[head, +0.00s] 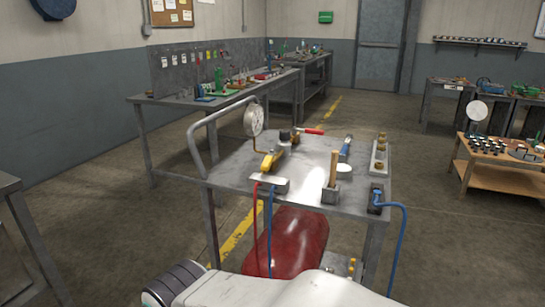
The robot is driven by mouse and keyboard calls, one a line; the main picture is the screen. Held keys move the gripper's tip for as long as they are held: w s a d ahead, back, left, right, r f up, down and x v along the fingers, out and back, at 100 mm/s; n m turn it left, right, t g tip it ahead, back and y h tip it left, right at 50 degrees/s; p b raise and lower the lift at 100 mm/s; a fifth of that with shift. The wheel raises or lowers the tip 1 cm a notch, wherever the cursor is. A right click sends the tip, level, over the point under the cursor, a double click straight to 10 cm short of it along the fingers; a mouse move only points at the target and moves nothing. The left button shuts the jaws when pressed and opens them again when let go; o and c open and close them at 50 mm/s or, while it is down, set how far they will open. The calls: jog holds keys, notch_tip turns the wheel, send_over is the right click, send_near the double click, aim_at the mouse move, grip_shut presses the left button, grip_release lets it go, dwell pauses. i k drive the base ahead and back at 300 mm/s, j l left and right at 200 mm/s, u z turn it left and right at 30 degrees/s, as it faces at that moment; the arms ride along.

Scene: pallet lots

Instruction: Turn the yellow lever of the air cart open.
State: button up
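The air cart (225,172) stands in front of me, a grey metal table with a bent tube handle on its left side. The yellow lever (268,160) is at the left part of its top, beside a round white gauge (255,119). It slants from lower left to upper right; whether its valve is open or shut I cannot tell. A red tank (290,240) sits under the top. My gripper is not in view; only white and dark parts of my own body show at the bottom edge.
On the cart top are a red-handled part (313,131), a block with a wooden handle (332,180), a blue-handled tool (345,148) and a fitting rack (379,155). Red and blue hoses hang at its front; another blue hose (402,235) hangs right.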

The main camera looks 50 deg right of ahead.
aim_at(266, 165)
jog(key=i+l+u, duration=0.55)
jog(key=l+u, duration=0.2)
jog(key=i+l+u, duration=0.2)
jog(key=l, duration=0.2)
jog(key=k, duration=0.1)
